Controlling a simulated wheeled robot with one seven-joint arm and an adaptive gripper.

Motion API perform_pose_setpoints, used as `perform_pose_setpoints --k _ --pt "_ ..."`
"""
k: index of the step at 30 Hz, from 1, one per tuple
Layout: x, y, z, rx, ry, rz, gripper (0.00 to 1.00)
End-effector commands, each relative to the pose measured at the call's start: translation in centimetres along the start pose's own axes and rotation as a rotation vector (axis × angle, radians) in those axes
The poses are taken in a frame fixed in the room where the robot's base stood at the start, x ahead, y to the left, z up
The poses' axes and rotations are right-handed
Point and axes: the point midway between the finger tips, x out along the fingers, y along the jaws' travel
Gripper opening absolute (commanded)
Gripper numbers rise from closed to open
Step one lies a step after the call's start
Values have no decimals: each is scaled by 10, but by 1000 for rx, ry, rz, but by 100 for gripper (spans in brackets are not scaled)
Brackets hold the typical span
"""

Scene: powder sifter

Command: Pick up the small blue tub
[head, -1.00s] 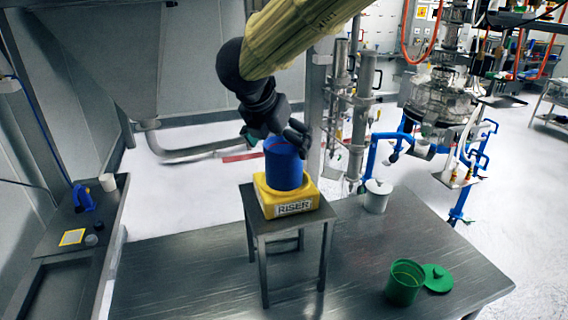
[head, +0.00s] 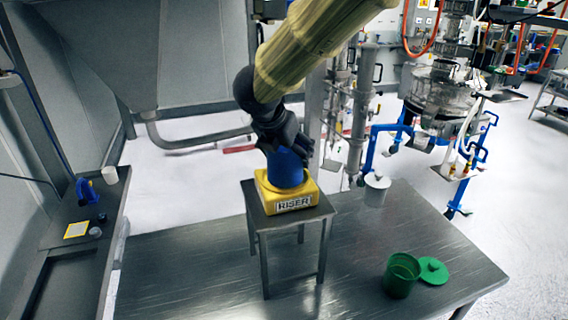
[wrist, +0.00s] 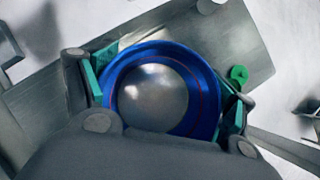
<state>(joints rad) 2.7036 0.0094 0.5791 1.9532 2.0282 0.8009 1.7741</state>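The blue tub (head: 286,170) stands upright on the yellow riser block (head: 287,201), which sits on a small metal stool (head: 250,218). My gripper (head: 284,148) is lowered over the tub's top and hides its rim in the head view. In the wrist view the tub (wrist: 133,58) is open at the top, with a grey round surface inside. The gripper's green-padded fingers (wrist: 168,92) are spread on opposite sides of the tub. The left pad lies close against the rim; a narrow gap seems to show at the right pad. Firm contact cannot be seen.
The metal table (head: 190,270) carries a white lidded container (head: 375,193), a green tub (head: 400,277) and its green lid (head: 433,270). A side bench (head: 60,240) at left holds small items. Tall pipework (head: 357,110) stands behind the stool.

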Motion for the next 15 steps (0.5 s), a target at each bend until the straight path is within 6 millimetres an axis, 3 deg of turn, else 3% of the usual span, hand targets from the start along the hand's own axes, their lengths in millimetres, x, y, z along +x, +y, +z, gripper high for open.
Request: perform_pose_setpoints --k 2,3,13,15 --pt "2 0 -2 -1 2 -1 52" --pt "2 0 -1 -1 2 -1 48" --pt "-1 0 0 1 3 0 47" --pt "-5 0 3 1 2 0 35"
